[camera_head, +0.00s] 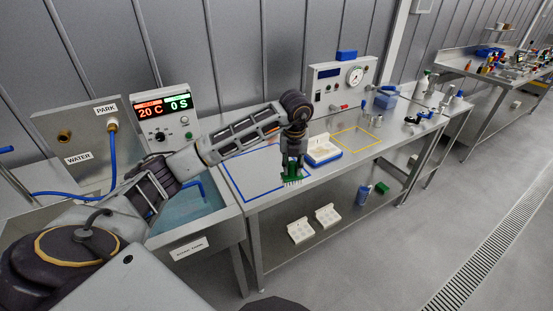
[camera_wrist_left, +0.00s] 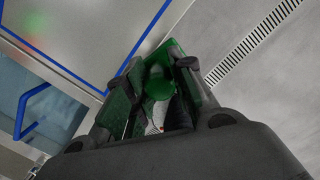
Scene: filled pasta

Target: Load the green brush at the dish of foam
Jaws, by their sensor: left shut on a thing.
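The green brush (camera_head: 291,181) is in my left gripper (camera_head: 292,162), bristles down, over the front edge of the steel bench near the blue outlined area. In the left wrist view, the brush (camera_wrist_left: 158,84) sits between the two dark fingers (camera_wrist_left: 160,105), which are shut on it. I cannot make out a dish of foam for certain. A white tray with a blue front (camera_head: 323,158) stands on the bench just right of the gripper, apart from the brush. My right gripper is in neither view.
A yellow outlined area (camera_head: 356,139) is clear at the right. A gauge panel (camera_head: 340,83) stands behind. White trays (camera_head: 300,230) lie on the lower shelf.

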